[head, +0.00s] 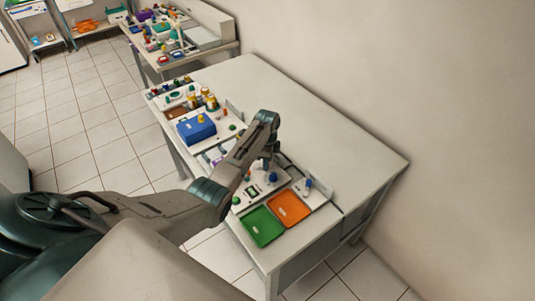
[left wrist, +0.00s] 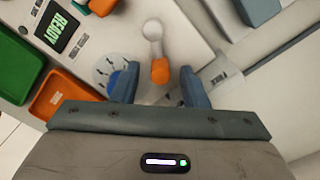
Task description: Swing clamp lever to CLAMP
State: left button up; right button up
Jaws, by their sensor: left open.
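The clamp lever (left wrist: 154,45) shows in the left wrist view as a pale arm with a round pivot end and an orange knob (left wrist: 160,71). The knob lies between the two blue fingers of my left gripper (left wrist: 158,76), with a gap on each side. The gripper also shows in the head view (head: 267,163), above the white device panel (head: 262,194), fingers down. It is open. The arm hides part of the panel, and the lever cannot be made out in the head view. My right gripper is not in view.
Beside the lever are a blue knob on a round dial and a READY screen (left wrist: 55,30). A green tray (head: 262,227) and an orange tray (head: 289,207) lie at the bench's near end. A blue box (head: 196,129) stands farther along. The bench's wall side (head: 330,130) is clear.

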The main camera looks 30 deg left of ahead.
pick_arm(q)
notch_tip(320, 180, up, 10)
jog(key=b, duration=0.2)
jog(key=shift+r+b, duration=0.25)
jog(key=shift+b, duration=0.05)
jog(key=shift+f, duration=0.1)
